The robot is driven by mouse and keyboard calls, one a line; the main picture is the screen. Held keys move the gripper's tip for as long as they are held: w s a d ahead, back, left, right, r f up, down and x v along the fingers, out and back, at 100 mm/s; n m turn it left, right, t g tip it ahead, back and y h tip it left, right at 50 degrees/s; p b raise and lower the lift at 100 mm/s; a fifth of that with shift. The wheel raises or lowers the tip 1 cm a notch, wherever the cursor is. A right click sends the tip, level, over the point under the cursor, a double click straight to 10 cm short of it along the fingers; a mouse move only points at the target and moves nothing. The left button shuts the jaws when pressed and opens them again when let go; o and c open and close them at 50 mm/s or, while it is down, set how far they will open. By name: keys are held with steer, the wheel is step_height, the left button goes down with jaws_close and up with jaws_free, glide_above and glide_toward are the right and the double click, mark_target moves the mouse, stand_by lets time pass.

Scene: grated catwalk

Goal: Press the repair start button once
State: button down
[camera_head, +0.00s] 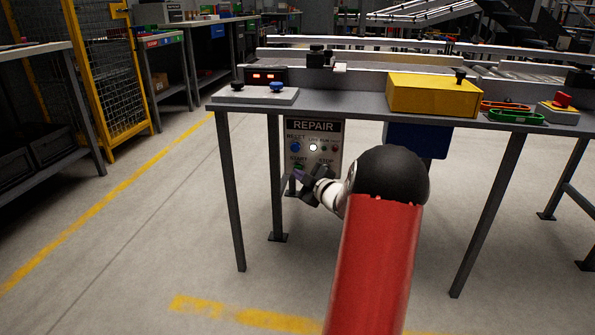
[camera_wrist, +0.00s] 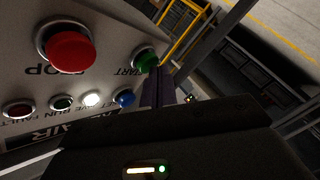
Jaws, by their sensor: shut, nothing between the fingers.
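The REPAIR panel (camera_head: 314,126) hangs below the table in the head view. Its green START button (camera_head: 299,167) shows at the lower left, just by my gripper (camera_head: 298,178). In the wrist view the panel is upside down. The green START button (camera_wrist: 147,60) sits right beside the tips of my gripper (camera_wrist: 160,76), which partly cover its edge. My gripper is shut and empty. I cannot tell whether the tips touch the button. The large red STOP button (camera_wrist: 71,48) is to its left in the wrist view.
The panel also carries a blue RESET button (camera_wrist: 124,97), a lit white lamp (camera_wrist: 92,99) and dark green and red lamps. A grey table (camera_head: 350,103) stands above, holding a yellow box (camera_head: 432,95). Table legs flank the panel. The floor in front is open.

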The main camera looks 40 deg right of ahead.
steer(key=shift+w+d, duration=0.35)
steer(key=shift+d, duration=0.05)
stand_by(0.4)
stand_by(0.4)
steer(key=shift+s+a+b, duration=0.4)
steer(key=shift+s+a, duration=0.45)
steer(key=shift+a, duration=0.1)
steer(key=shift+s+a+b, duration=0.9)
steer(key=shift+s+a, duration=0.7)
steer(key=shift+a, duration=0.3)
